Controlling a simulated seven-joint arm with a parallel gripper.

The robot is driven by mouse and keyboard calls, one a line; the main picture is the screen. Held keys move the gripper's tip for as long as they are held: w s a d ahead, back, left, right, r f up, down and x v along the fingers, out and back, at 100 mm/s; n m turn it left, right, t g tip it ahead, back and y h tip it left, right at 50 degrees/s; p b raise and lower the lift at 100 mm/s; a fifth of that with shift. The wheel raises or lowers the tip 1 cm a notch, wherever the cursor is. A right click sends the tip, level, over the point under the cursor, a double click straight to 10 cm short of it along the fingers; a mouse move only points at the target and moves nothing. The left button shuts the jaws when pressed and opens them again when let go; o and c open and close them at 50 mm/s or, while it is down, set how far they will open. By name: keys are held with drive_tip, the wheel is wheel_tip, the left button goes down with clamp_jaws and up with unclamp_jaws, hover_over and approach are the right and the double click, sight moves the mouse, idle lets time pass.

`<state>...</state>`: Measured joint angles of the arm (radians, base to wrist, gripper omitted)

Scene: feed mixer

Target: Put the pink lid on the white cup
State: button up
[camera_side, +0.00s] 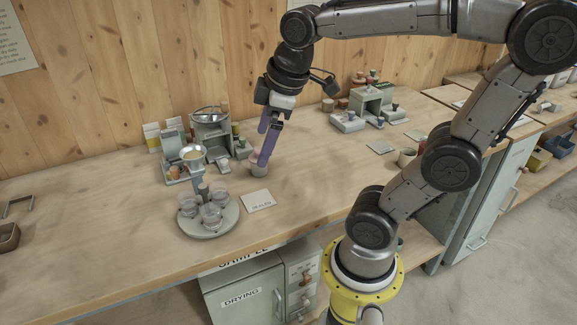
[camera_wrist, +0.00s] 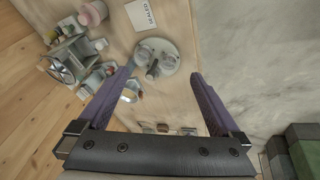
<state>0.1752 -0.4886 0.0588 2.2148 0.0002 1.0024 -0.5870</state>
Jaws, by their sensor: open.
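A small pink and pale cylindrical item (camera_side: 259,168) stands on the wooden bench, partly covered by a finger in the side view. It also shows at the upper left of the wrist view (camera_wrist: 93,13), outside the fingers. I cannot clearly tell the pink lid from the white cup there. My gripper (camera_side: 263,146) points down near this item, its purple fingers spread wide. In the wrist view my gripper (camera_wrist: 162,72) has nothing held between its fingers.
A round tray (camera_side: 191,232) with several clear cups stands at the left front. A card (camera_side: 258,201) marked SEALED lies beside it. Machines with a metal bowl (camera_side: 210,115) stand behind. A green rack (camera_side: 370,98) stands at the back right. Bench between is mostly clear.

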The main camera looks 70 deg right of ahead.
drive_tip(key=s+a+f+m+t, duration=0.1)
drive_tip(key=s+a+f+m, duration=0.2)
drive_tip(key=s, duration=0.3)
drive_tip(key=shift+a+m+t+y, duration=0.3)
drive_tip(key=shift+a+m, duration=0.2)
drive_tip(key=shift+m, duration=0.4)
idle(0.3)
